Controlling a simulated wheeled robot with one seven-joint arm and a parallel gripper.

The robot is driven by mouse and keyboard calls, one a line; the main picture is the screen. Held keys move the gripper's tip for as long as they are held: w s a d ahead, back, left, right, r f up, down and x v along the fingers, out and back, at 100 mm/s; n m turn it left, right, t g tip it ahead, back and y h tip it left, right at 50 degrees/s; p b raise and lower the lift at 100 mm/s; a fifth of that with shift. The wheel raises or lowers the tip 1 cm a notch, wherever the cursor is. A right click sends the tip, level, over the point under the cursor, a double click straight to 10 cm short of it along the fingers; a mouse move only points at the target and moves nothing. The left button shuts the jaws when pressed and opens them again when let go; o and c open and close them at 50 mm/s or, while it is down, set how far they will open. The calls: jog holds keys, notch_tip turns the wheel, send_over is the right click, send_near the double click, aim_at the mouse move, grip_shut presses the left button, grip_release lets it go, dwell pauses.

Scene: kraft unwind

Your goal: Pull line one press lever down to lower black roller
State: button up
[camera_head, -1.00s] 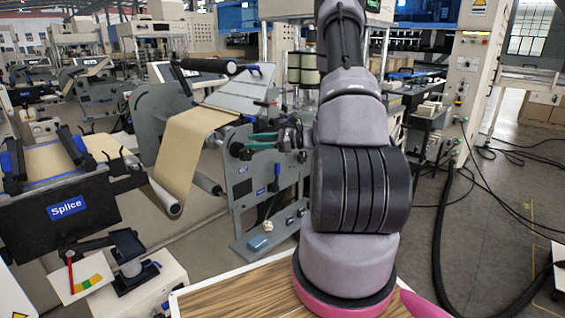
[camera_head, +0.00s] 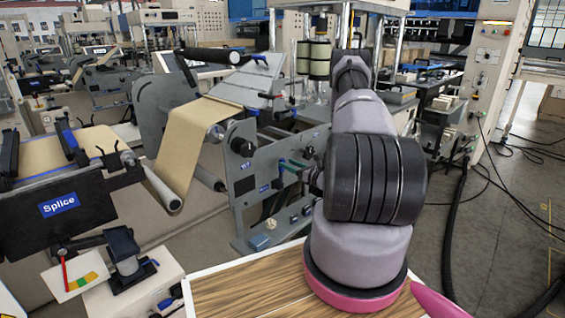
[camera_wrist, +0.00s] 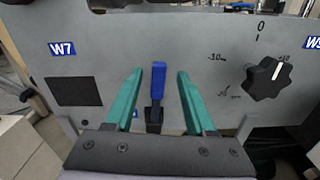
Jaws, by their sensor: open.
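In the wrist view my gripper (camera_wrist: 157,100) is open, its two green fingers apart. A lever with a blue handle (camera_wrist: 158,80) stands upright between the fingers, with a gap on each side. Its black base (camera_wrist: 153,122) sits low on the grey machine panel. In the head view my gripper (camera_head: 291,165) shows as green fingers in front of the grey side plate (camera_head: 245,205), partly hidden by my arm. Brown kraft web (camera_head: 188,145) runs down from the unwind stand. I cannot tell which roller is the black roller of this lever.
A black star knob (camera_wrist: 267,79) with a printed scale is right of the lever. A W7 label (camera_wrist: 63,48) is at the left. The Splice unit (camera_head: 60,205) stands at the left of the head view. Black cables (camera_head: 458,220) lie on the floor at right.

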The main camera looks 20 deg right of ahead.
aim_at(282, 159)
jog(key=shift+x, duration=2.15)
grip_shut()
